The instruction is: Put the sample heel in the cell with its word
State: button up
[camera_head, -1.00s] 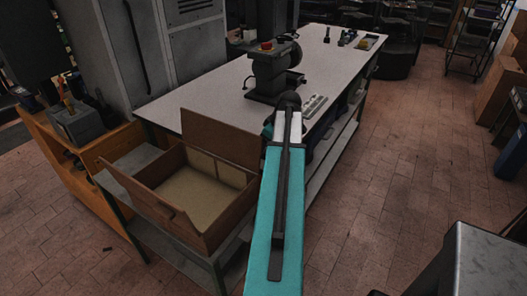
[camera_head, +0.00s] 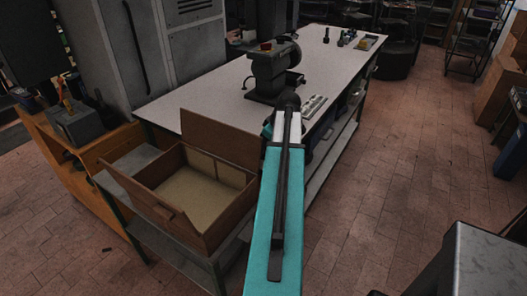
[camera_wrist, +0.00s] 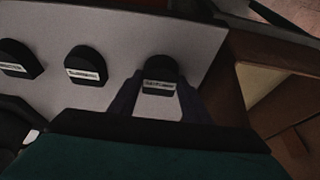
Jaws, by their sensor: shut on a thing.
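In the wrist view my gripper (camera_wrist: 158,88) has its two dark fingers on either side of a black heel with a pale label (camera_wrist: 160,76). It is shut on this heel. The label's word is too small and blurred to read. I cannot tell whether the heel touches the pale surface behind it. Two more black labelled heels, a middle one (camera_wrist: 85,66) and a left one (camera_wrist: 18,60), stand to the left. In the head view an open brown wooden box with cells (camera_head: 157,207) stands left of my arm. My arm hides the gripper there.
The box's brown wall (camera_wrist: 229,85) is close on the right in the wrist view. A dark press (camera_head: 272,72) stands on the long pale worktable (camera_head: 205,98), with a small tray (camera_head: 314,107) beside it. An orange bench (camera_head: 88,152) is at the left.

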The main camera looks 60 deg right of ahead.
jog(key=shift+r, duration=0.1)
notch_tip(320, 180, up, 18)
jog(key=b, duration=0.4)
jog(key=shift+b, duration=0.4)
dwell(0.8)
